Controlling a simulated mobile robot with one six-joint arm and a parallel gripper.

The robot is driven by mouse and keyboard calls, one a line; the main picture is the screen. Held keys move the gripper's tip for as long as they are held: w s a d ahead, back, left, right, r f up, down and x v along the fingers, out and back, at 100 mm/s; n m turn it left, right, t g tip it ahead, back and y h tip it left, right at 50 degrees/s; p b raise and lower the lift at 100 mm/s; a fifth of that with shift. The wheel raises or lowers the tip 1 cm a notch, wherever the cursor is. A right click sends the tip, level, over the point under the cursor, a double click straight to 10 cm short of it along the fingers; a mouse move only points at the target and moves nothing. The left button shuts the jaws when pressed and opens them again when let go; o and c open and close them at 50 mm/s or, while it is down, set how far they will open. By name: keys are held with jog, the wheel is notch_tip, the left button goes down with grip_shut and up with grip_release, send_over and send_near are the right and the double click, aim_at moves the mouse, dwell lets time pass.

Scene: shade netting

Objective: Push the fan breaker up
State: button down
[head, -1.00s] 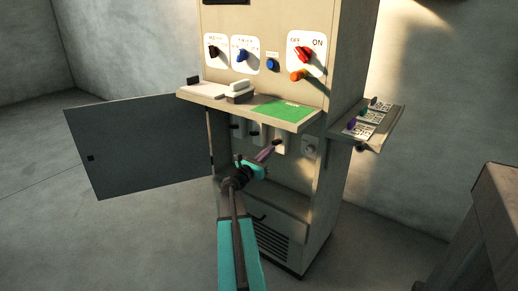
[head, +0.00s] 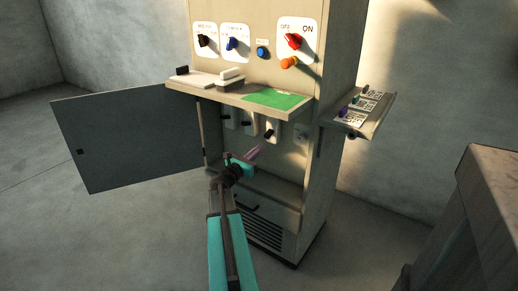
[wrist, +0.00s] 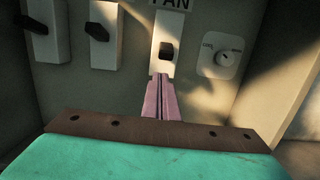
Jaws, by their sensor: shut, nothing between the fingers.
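The fan breaker (wrist: 166,50) is a black toggle on a white plate under a label reading FAN in the wrist view. In the head view it is the rightmost breaker (head: 268,133) in the open lower bay of the cabinet. I cannot tell for sure whether its toggle is up or down. My gripper (head: 260,147) has pinkish fingers, shut with nothing between them. The fingertips (wrist: 160,78) point at the plate from just below the toggle, seemingly apart from it.
Two more breakers (wrist: 98,32) stand to the left. A small round dial (wrist: 223,58) is at right. A shelf (head: 220,93) with a green sheet juts out above the bay. An open door (head: 130,138) hangs at left. A side tray (head: 358,115) sticks out at right.

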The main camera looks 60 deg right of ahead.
jog(key=r+v, duration=0.1)
jog(key=v, duration=0.8)
jog(key=shift+a+p, duration=0.3)
jog(key=shift+p, duration=0.05)
jog(key=shift+r, duration=0.1)
jog(key=w+a+f+m+t+y, duration=0.1)
jog(key=w+a+f+m+y, duration=0.15)
jog(key=a+f, duration=0.8)
jog(key=w+a+f+m+y, duration=0.1)
jog(key=a+f+m+y, duration=0.25)
jog(key=a+f, duration=0.7)
jog(key=w+a+f+m+t+y, duration=0.15)
jog(key=a+f+y, duration=0.25)
jog(key=a+f, duration=0.7)
jog(key=s+a+f+m+g+y, duration=0.1)
jog(key=s+a+f+m+y, duration=0.1)
jog(key=a, duration=0.9)
jog(key=s+a+f+m+g+y, duration=0.1)
jog(key=s+a+f+m+y, duration=0.2)
jog(key=s+a+f, duration=0.3)
jog(key=s+a+f+m+g+y, duration=0.1)
jog(key=s+a+f+m+y, duration=0.2)
jog(key=a, duration=1.3)
notch_tip(320, 180, down, 6)
jog(key=shift+s+a+r+y, duration=0.15)
jog(key=shift+s+y, duration=0.25)
jog(key=shift+s, duration=0.7)
jog(key=shift+g, duration=0.25)
